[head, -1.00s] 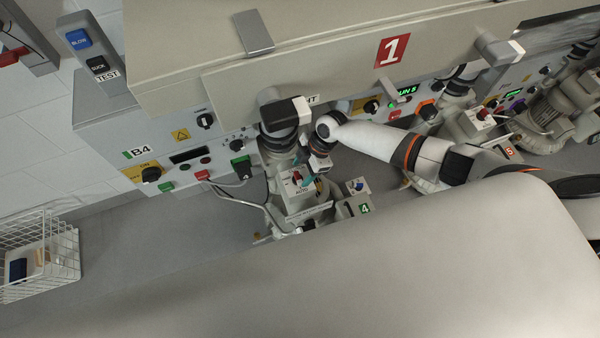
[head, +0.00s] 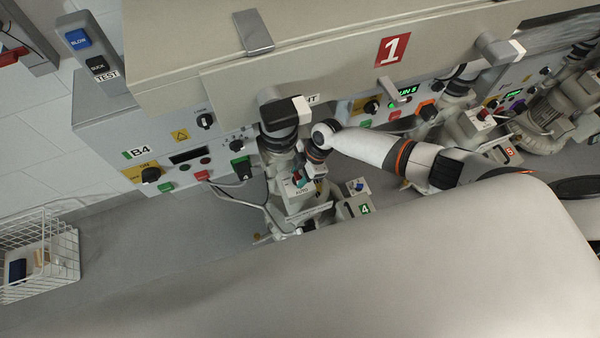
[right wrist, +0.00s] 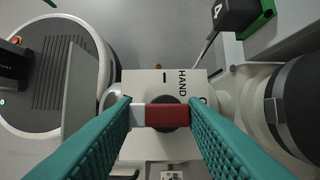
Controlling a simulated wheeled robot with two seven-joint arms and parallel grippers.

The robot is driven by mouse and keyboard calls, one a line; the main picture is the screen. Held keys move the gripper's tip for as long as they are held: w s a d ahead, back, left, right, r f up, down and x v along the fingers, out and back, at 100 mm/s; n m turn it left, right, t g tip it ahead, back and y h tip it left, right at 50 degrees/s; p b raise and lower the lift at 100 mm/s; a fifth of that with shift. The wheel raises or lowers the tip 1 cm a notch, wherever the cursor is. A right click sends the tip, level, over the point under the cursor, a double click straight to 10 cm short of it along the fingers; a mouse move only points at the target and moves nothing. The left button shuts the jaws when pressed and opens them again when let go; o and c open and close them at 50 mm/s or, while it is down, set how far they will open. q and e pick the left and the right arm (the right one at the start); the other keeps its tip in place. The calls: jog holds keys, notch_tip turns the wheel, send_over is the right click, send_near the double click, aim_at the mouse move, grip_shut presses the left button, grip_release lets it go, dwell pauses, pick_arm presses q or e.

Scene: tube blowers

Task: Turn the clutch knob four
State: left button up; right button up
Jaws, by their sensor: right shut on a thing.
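The clutch knob four (right wrist: 168,116) is a bar handle, red with a pale left end, on a dark round hub. It sits on a white box (right wrist: 145,88) marked HAND, and lies crosswise in the right wrist view. My right gripper (right wrist: 160,114) has its teal fingers at the two ends of the bar and is shut on it. In the head view my right gripper (head: 304,181) is down at the box marked AUTO (head: 297,198), beside the green 4 plate (head: 365,209), and mostly covers the knob. My left gripper is not in view.
The B4 panel (head: 140,152) with knobs and buttons is to the left. A grey pipe with a black-capped handle (head: 290,110) rises close to my right gripper. Machine five (head: 508,152) stands to the right. A white wire basket (head: 65,255) is at far left.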

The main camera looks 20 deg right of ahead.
jog(key=m+t+p, duration=0.1)
jog(key=m+p, duration=0.1)
jog(key=m+t+p, duration=0.1)
jog(key=m, duration=0.2)
jog(key=shift+s+a+r+p, duration=0.2)
jog(key=shift+p, duration=0.15)
jog(key=m+p, duration=0.2)
jog(key=m, duration=0.1)
jog(key=m+t+h+p, duration=0.1)
jog(key=m+p, duration=0.1)
jog(key=shift+a+m+t+h, duration=0.2)
jog(key=shift+m+t+h, duration=0.1)
jog(key=shift+m, duration=0.1)
jog(key=m+p, duration=0.1)
jog(key=m+h+p, duration=0.1)
jog(key=m, duration=0.1)
jog(key=shift+a+f+m+t, duration=0.1)
jog(key=shift+a+m+t, duration=0.05)
jog(key=shift+m+t, duration=0.15)
jog(key=shift+w+f+m+h, duration=0.1)
jog(key=shift+m+h, duration=0.6)
jog(key=shift+m, duration=0.8)
jog(key=o, duration=1)
